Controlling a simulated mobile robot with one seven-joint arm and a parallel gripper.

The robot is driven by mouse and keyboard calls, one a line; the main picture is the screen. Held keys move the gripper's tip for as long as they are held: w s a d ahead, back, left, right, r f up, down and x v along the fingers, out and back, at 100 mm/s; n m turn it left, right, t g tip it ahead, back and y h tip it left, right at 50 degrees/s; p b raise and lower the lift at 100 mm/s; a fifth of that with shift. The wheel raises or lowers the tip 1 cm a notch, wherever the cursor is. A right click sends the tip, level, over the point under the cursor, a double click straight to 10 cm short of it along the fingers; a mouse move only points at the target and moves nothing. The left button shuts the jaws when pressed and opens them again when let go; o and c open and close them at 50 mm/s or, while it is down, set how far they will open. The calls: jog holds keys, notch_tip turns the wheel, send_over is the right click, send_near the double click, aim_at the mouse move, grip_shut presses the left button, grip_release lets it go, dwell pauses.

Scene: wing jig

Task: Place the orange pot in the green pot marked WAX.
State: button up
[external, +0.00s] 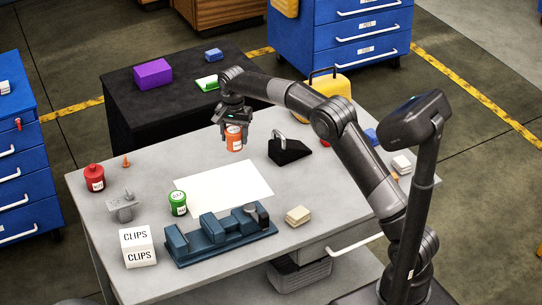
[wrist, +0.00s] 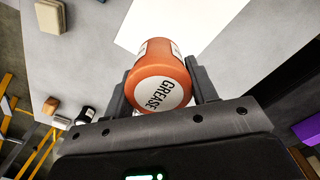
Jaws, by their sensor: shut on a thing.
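The orange pot (external: 234,142) is held upright between the fingers of my gripper (external: 233,122), near the far edge of the grey table. In the wrist view the orange pot (wrist: 172,62) sits between both fingers, and its round white label reads GREASE. How high it is above the table is hard to tell. The green pot (external: 177,203) stands on the table at the left edge of the white sheet, lower left of my gripper. Its label is too small to read. The green pot does not show in the wrist view.
A white sheet (external: 224,188) lies mid-table. A slate-blue fixture (external: 219,238) stands in front, with white CLIPS boxes (external: 138,247) at its left. A red pot (external: 94,177) and grey bracket (external: 124,209) stand at left. A black wedge (external: 287,150) is right of my gripper.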

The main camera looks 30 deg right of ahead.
jog(key=a, duration=1)
send_over(178, 194)
notch_tip(178, 194, down, 7)
jog(key=shift+r, duration=0.2)
jog(key=shift+f, duration=2)
jog(key=o, duration=1)
jog(key=shift+f, duration=0.15)
jog(key=shift+o, duration=0.2)
notch_tip(178, 194, up, 8)
